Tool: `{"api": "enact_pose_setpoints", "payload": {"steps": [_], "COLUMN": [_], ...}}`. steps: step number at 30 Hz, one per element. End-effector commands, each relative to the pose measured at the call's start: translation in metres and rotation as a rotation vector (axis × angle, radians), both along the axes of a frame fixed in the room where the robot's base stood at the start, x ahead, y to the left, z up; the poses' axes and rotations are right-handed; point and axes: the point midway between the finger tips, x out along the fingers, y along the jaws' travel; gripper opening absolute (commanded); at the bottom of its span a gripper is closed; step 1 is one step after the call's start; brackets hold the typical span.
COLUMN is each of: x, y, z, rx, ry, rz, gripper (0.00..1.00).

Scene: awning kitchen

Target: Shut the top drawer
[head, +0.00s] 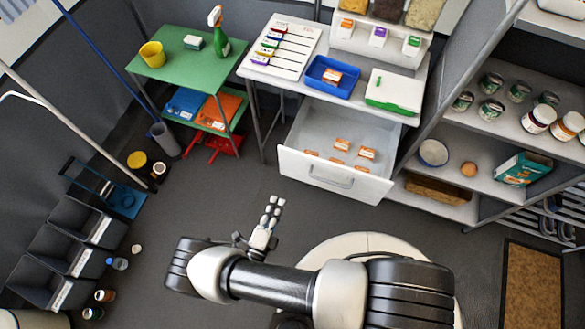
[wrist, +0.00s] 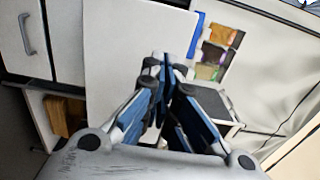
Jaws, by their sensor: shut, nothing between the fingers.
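The top drawer (head: 335,180) of the white cabinet stands pulled open in the head view. Its white front has a grey handle (head: 331,176), and several small orange-and-white boxes (head: 341,144) lie inside. My gripper (head: 272,205) is shut and empty, in front of the drawer and to its left, apart from it. In the wrist view my gripper (wrist: 165,60) shows its fingers together, with a white panel behind them. A white front with a grey handle (wrist: 27,35) shows at that view's upper left; I cannot tell for sure whether it is the drawer.
A blue tray (head: 332,77) and a white-and-green box (head: 395,92) stand on the worktop above the drawer. A green table (head: 180,58) is at the left, and shelves with cans (head: 490,110) are at the right. The floor before the drawer is clear.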

Motion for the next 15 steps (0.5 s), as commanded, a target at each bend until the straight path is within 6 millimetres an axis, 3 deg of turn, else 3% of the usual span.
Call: {"api": "enact_pose_setpoints", "payload": {"steps": [5, 15], "x": [0.012, 0.076], "y": [-0.005, -0.028], "z": [-0.002, -0.002], "rx": [-0.009, -0.006], "ry": [0.000, 0.001], "rz": [0.003, -0.003], "gripper": [0.00, 0.00]}}
